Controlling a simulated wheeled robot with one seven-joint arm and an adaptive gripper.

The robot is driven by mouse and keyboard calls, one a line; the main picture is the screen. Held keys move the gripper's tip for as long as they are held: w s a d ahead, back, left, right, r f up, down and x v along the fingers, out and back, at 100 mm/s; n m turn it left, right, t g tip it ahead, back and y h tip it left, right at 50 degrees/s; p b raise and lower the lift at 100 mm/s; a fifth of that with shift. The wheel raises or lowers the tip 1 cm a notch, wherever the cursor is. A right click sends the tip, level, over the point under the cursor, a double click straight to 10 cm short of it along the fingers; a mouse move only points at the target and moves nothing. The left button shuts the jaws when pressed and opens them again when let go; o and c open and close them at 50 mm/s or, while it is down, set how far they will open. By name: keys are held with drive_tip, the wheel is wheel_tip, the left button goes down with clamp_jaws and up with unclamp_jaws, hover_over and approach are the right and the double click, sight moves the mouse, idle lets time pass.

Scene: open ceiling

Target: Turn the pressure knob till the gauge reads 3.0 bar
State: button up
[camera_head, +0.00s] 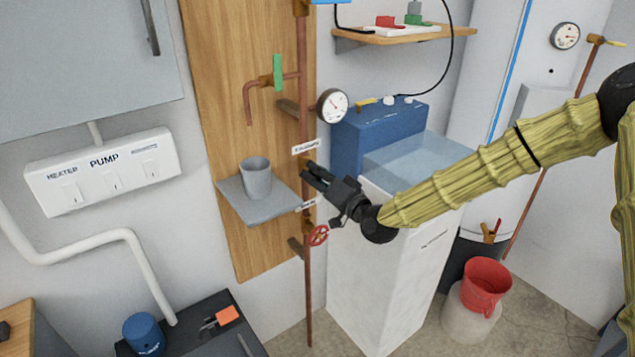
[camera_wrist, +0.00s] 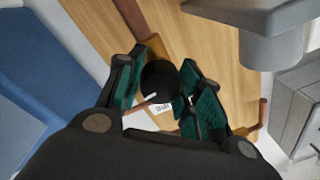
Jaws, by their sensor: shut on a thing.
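My gripper (camera_head: 314,174) is at the copper pipe, between two small white labels. In the wrist view its green-padded fingers (camera_wrist: 162,92) are shut on a round black knob (camera_wrist: 158,80) with a pale mark on it. In the head view the fingers hide the knob. A round white-faced gauge (camera_head: 332,105) sits on the pipe above my gripper. Its needle is too small to read exactly. The copper pipe (camera_head: 303,70) runs down a wooden panel.
A red valve wheel (camera_head: 318,236) is just below my gripper. A grey shelf (camera_head: 240,205) with a grey cup (camera_head: 256,177) is close on the left. A blue box (camera_head: 370,130) stands on the right. A second gauge (camera_head: 565,36) is on the white tank.

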drive_tip(key=shift+r+m+b, duration=0.1)
drive_tip(key=shift+m+b, duration=0.9)
drive_tip(key=shift+m, duration=1)
drive_tip(key=shift+w, duration=0.1)
drive_tip(key=o, duration=1)
drive_tip(key=shift+d, duration=0.1)
drive_tip(key=v, duration=1.2)
drive_tip(key=shift+f, duration=0.25)
drive_tip(key=shift+f, duration=0.1)
